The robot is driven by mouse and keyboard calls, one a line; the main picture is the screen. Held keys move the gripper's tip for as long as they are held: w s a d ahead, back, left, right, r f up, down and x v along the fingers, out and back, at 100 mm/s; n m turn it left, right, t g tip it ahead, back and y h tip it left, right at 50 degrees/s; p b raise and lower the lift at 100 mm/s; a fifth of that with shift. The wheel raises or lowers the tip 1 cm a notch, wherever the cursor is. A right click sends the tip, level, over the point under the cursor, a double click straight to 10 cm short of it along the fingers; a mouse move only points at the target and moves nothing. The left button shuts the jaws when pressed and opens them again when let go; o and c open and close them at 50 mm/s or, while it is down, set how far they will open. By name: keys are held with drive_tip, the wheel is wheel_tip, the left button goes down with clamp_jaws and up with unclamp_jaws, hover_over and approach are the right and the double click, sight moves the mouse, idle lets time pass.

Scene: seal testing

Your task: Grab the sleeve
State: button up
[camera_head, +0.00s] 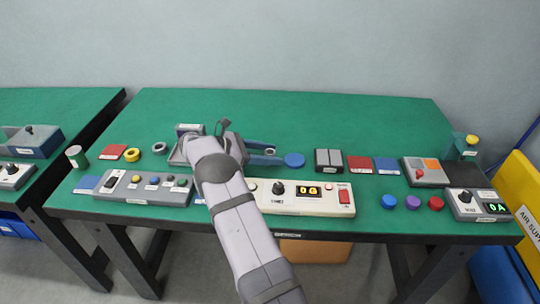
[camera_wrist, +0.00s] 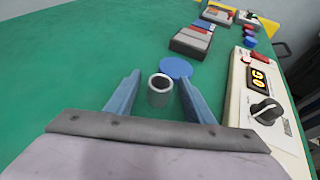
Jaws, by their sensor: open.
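The sleeve, a short grey hollow cylinder (camera_wrist: 159,96), stands upright on the green table, open end up. In the wrist view it is between the two blue fingers of my gripper (camera_wrist: 160,80), with a gap on each side. In the head view only a small part of the sleeve (camera_head: 270,151) shows at my fingertips (camera_head: 274,154). My gripper is open and low over the table, its fingers pointing right. My arm hides part of the table left of the sleeve.
A blue disc (camera_head: 294,160) lies just beyond the sleeve. A cream control box with a display (camera_head: 310,197) stands at the front edge. Another grey ring (camera_head: 159,148) and a yellow ring (camera_head: 132,155) lie left. The back of the table is clear.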

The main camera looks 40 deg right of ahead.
drive_tip(key=shift+d, duration=0.1)
drive_tip(key=shift+c, duration=0.6)
drive_tip(key=c, duration=1)
drive_tip(key=shift+c, duration=0.4)
